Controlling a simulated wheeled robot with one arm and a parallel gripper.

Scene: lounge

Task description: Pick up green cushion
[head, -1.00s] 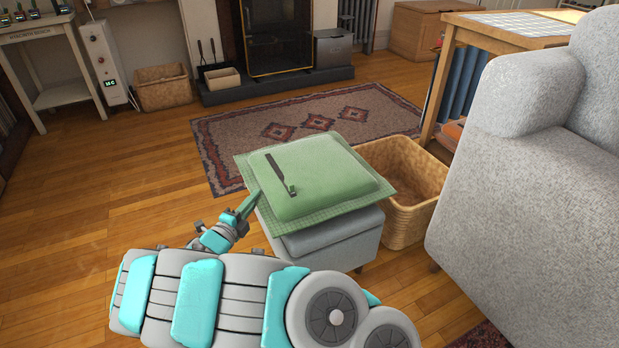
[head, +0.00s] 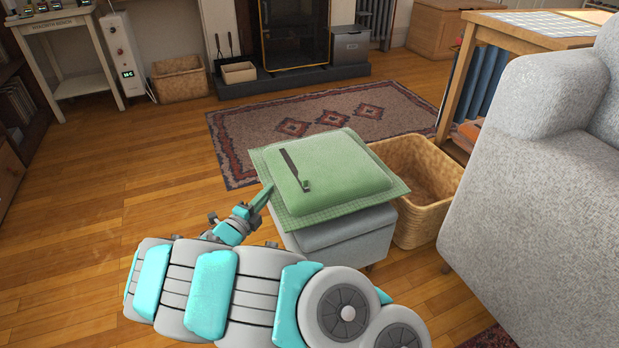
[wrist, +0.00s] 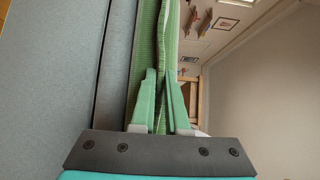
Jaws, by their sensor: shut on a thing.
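The green cushion (head: 345,167) has a flat checked border and lies on top of a grey footstool (head: 345,238). A dark narrow strip with a small clip-like end (head: 294,165) lies on its upper face. My gripper (head: 268,194) is at the cushion's left edge, reaching in from the lower left. In the wrist view, the two green fingers (wrist: 160,98) are shut on the border of the cushion (wrist: 148,45), with the grey side of the footstool (wrist: 50,80) to the left. I see no clear gap between cushion and footstool.
A wicker basket (head: 425,215) stands close to the right of the footstool, and a grey armchair (head: 540,190) is beyond it. A patterned rug (head: 260,135) lies behind. The wooden floor to the left (head: 130,190) is clear.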

